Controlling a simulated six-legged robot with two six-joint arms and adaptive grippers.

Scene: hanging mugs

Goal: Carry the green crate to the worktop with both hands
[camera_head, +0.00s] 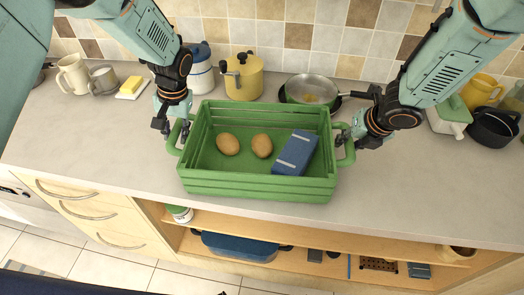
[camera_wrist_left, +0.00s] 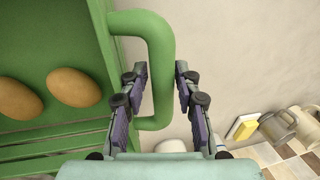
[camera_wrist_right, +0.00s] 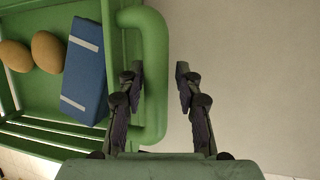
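The green crate (camera_head: 258,186) is level at the middle of the worktop (camera_head: 425,185) and appears to rest on it, close to the front edge. It holds two brown potato-like items (camera_head: 228,144) and a blue box (camera_head: 296,153) with pale stripes. My left gripper (camera_head: 168,125) is at the crate's left handle (camera_wrist_left: 163,70). Its fingers are apart, with the handle bar between them in the left wrist view. My right gripper (camera_head: 355,137) is at the right handle (camera_wrist_right: 155,70). Its fingers are also apart, one over the handle's inner side and one outside it.
Behind the crate stand a yellow pot (camera_head: 243,80), a blue-and-white canister (camera_head: 198,72) and a pan (camera_head: 310,88). Mugs (camera_head: 74,73) and a butter dish (camera_head: 131,87) are at left, a dark pot (camera_head: 493,127) at right. An open shelf (camera_head: 330,262) lies below. The worktop's front right is clear.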

